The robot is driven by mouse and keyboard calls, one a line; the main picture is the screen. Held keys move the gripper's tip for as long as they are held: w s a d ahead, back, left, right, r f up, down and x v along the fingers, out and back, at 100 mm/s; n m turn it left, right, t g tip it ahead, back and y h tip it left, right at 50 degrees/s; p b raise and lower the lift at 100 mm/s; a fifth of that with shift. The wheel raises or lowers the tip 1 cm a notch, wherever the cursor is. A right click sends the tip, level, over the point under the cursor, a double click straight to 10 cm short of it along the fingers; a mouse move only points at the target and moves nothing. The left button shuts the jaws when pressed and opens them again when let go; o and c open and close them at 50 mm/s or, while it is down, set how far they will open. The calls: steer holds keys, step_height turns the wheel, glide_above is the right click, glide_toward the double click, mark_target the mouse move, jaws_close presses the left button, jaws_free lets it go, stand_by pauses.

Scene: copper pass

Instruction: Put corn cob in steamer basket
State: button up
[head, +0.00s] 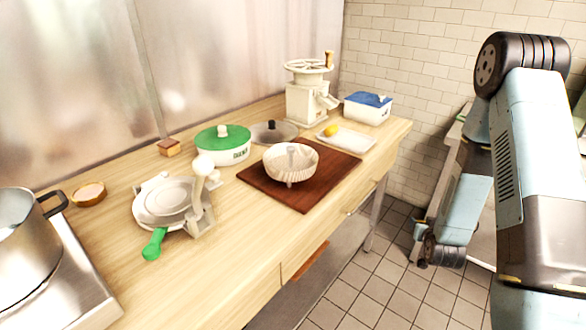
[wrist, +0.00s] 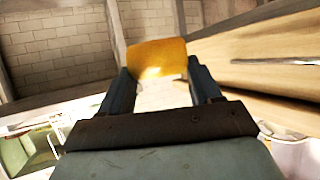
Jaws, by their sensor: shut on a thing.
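The corn cob (wrist: 157,56) shows in the wrist view as a yellow, rounded piece between the fingertips. My gripper (wrist: 161,76) is shut on it, and its far end sticks out past the fingers. The steamer basket (head: 291,163) is a cream, ribbed, open bowl with a small post in its middle. It stands on a brown board on the counter in the head view. My arm is at the right, off the counter's end, and the cob is well apart from the basket. I cannot make out the fingers or the cob in the head view.
The brown board (head: 313,198) lies near the counter's front edge. Around it are a white tray (head: 355,140) with a yellow fruit (head: 331,130), a grinder (head: 306,103), a green-lidded pot (head: 222,145), a glass lid (head: 273,132) and a press (head: 165,204). Tiled floor lies before the counter.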

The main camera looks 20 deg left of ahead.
mark_target(307, 161)
steer(key=a+r+n+g+y, duration=0.2)
steer(key=a+r+n+y, duration=0.45)
steer(key=a+r, duration=1.05)
steer(key=s+a+r+n+g+y, duration=0.3)
steer(key=s+a+r, duration=0.2)
steer(key=s+r, duration=0.35)
steer(key=s+a+r+n+g+y, duration=0.25)
steer(key=s+a+r, duration=0.35)
steer(key=r, duration=0.4)
steer(key=shift+n, duration=0.5)
steer(key=w+a+f, duration=0.2)
steer(key=a+f, duration=0.1)
steer(key=w+a+f, duration=0.2)
steer(key=a+f, duration=0.1)
steer(key=w+a+f, duration=0.2)
steer(key=a+f, duration=0.1)
steer(key=shift+w+a, duration=0.2)
steer(key=shift+w+a+f, duration=0.25)
steer(key=shift+a+f, duration=0.2)
steer(key=shift+f, duration=1.6)
steer(key=shift+d+f, duration=0.1)
